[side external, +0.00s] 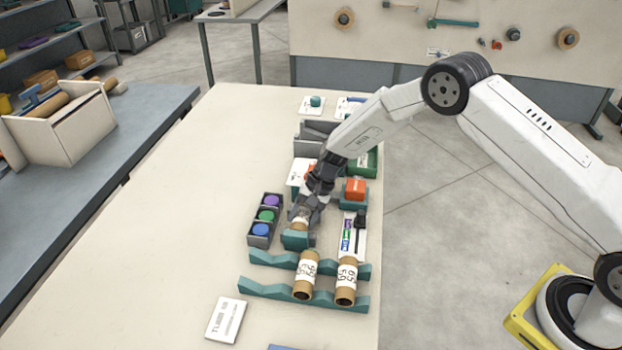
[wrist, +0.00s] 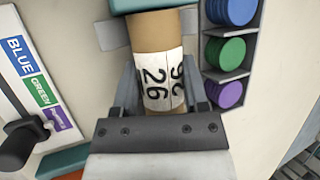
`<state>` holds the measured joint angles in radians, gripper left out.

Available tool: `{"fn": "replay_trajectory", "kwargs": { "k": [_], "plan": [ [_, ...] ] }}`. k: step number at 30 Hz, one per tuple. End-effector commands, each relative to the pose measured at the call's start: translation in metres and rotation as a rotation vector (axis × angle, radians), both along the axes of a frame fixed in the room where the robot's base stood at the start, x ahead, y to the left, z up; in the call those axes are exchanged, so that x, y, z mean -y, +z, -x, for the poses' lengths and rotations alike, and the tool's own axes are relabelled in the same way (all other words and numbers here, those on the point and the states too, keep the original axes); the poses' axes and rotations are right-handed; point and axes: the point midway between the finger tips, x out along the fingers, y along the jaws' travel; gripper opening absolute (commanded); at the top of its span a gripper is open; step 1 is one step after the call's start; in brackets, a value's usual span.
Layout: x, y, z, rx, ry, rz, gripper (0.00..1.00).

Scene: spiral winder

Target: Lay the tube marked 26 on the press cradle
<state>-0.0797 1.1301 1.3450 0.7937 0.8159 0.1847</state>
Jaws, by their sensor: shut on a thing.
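The tube marked 26 (wrist: 165,80) is a brown cardboard tube with a white label. My gripper (wrist: 161,88) is shut around its labelled part in the wrist view. In the side view my gripper (side external: 302,212) points down over the tube (side external: 299,225), hiding much of it. A teal block (side external: 295,241) is at the tube's near end; it also shows at the top edge of the wrist view (wrist: 155,4). I cannot tell whether this block is the press cradle, or whether the tube rests on it or is just above it.
Two labelled tubes (side external: 306,272) (side external: 346,280) lie across a teal rack (side external: 270,291) in front. A tray of purple, green and blue discs (side external: 265,217) stands left of my gripper. A lever panel with colour labels (side external: 353,235) is at right. The table's left side is clear.

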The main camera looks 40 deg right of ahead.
Motion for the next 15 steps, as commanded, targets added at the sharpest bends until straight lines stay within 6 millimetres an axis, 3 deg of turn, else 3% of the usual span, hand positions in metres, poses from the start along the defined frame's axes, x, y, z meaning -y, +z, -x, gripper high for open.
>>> {"fn": "replay_trajectory", "kwargs": {
  "k": [5, 6, 9, 15],
  "plan": [
    [-0.0001, -0.0011, -0.0002, 0.001, 0.0, -0.001, 0.02],
    [0.0, -0.0011, -0.0002, 0.0, 0.0, 0.0, 0.66],
    [0.0, -0.0011, -0.0002, 0.0, 0.0, 0.0, 0.92],
    [-0.0001, -0.0009, -0.0002, 0.0, 0.0, 0.0, 0.92]
  ]
}}
